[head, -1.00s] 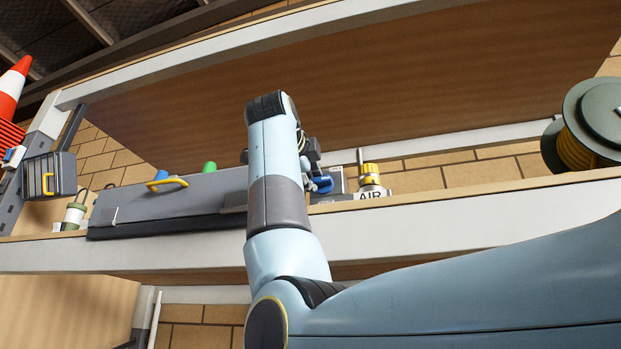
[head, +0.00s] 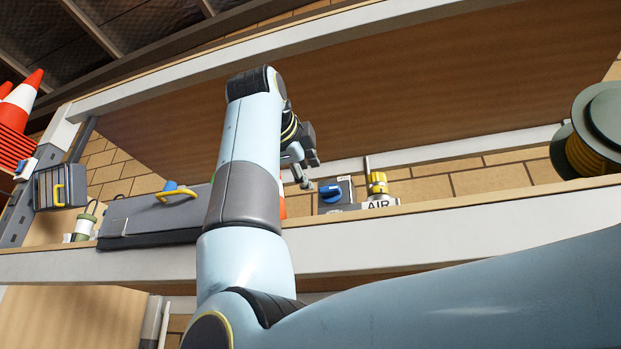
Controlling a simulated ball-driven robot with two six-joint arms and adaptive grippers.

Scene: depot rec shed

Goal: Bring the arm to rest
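My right arm comes in from the lower right and rises in front of the shelf. My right gripper (head: 306,178) shows only in part, just right of the arm's raised wrist. It hangs above the shelf, near a grey box with a blue knob (head: 336,195). Its fingertips are small and partly hidden, so I cannot tell whether it is open or shut. No held object is visible. My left gripper is not in view.
A grey case with a yellow handle (head: 150,214) lies on the shelf (head: 420,237), partly behind my arm. A yellow-topped valve (head: 377,184) stands by an AIR label. A hose reel (head: 598,135) is at right, traffic cones (head: 20,104) at left.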

